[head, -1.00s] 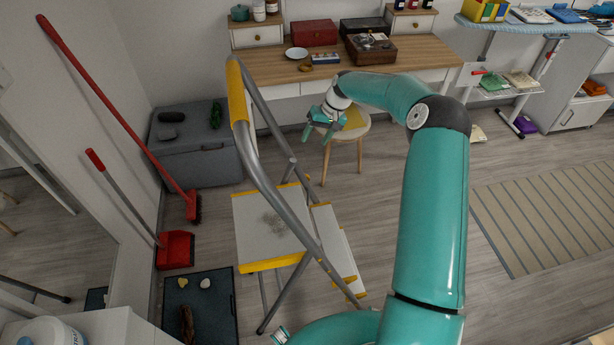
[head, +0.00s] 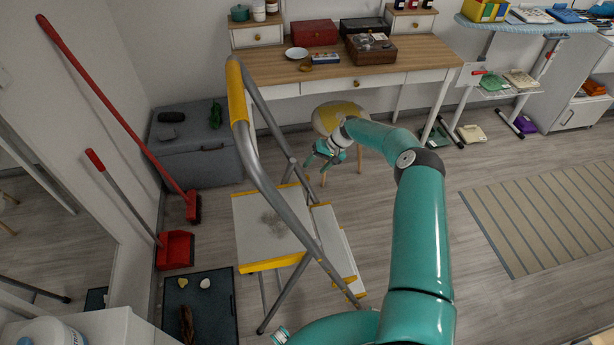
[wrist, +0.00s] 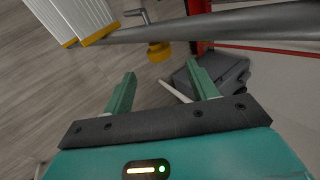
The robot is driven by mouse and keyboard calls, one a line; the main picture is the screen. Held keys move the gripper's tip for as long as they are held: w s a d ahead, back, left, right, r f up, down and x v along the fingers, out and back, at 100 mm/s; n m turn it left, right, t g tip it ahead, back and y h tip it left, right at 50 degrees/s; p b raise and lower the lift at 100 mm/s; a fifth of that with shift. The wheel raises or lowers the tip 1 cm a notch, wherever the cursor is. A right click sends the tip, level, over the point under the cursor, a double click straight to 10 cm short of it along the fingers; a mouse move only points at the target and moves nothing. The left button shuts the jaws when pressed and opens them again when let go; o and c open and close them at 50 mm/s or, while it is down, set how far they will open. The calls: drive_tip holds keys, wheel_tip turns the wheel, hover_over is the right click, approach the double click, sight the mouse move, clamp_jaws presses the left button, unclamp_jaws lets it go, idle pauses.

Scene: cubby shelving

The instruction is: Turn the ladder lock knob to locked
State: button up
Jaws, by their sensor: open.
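The step ladder (head: 255,235), with grey tube rails and yellow-edged treads, stands left of centre in the head view. In the wrist view its grey rail (wrist: 230,24) crosses the top and its treads (wrist: 72,18) show at upper left. A small yellow piece (wrist: 158,51) on a grey bar shows beyond my fingertips; I cannot tell whether it is the lock knob. No knob is clear in the head view. My gripper (head: 318,160) is open and empty, to the right of the ladder's upper rail. Its two fingers (wrist: 161,72) are spread apart in the wrist view.
A stool (head: 338,113) stands just behind my gripper, before the desk (head: 280,72). A grey storage box (head: 200,160), red broom (head: 110,105) and red dustpan (head: 174,250) are left of the ladder. Floor to the right is clear around a striped rug (head: 545,215).

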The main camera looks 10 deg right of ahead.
sight(307, 176)
drive_tip(key=x, duration=0.7)
drive_tip(key=shift+c, duration=0.5)
clamp_jaws()
